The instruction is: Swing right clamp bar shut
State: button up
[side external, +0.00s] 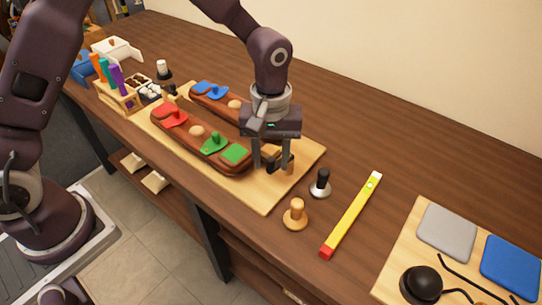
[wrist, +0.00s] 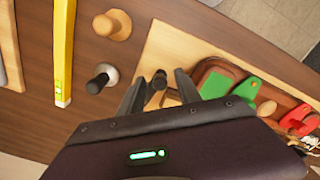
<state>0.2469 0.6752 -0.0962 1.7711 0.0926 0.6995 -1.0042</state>
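My gripper (side external: 271,165) is low over the right end of the wooden board (side external: 265,207). Its two fingers are spread apart. In the wrist view, a dark upright knob (wrist: 159,76) stands between the fingertips (wrist: 157,84), with gaps visible beside it. It appears to belong to the right clamp bar, which is mostly hidden by my gripper; its angle cannot be told. Beside it is the brown leather piece (side external: 221,166) with a red part (side external: 170,116), a green part (side external: 213,143) and a green square (side external: 235,154).
A black-handled tool (side external: 320,184), a wooden knob tool (side external: 295,214) and a yellow level (side external: 351,214) stand or lie right of the board. A second board with grey (side external: 447,231) and blue (side external: 511,266) pads is at far right. A pen rack (side external: 118,94) is at left.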

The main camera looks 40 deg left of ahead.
aim_at(271, 148)
grip_shut()
jog(key=shift+a, duration=0.15)
jog(key=m, duration=0.1)
jog(key=a+m, duration=0.1)
jog(key=m, duration=0.1)
jog(key=shift+w+a, duration=0.1)
jog(key=shift+w, duration=0.1)
jog(key=m, duration=0.1)
jog(key=w+a+m, duration=0.1)
jog(key=m, duration=0.1)
jog(key=shift+a+m, duration=0.2)
jog(key=shift+m, duration=0.1)
jog(key=w+m, duration=0.1)
jog(key=m, duration=0.1)
jog(key=w+a+m, duration=0.1)
jog(key=m, duration=0.2)
jog(key=shift+w+a, duration=0.1)
jog(key=shift+a, duration=0.1)
jog(key=shift+w+a+m, duration=0.1)
jog(key=shift+w+m, duration=0.35)
jog(key=shift+m, duration=0.65)
jog(key=shift+w+a+m, duration=0.1)
jog(key=shift+w+m, duration=0.35)
jog(key=shift+m, duration=0.65)
jog(key=shift+w, duration=0.1)
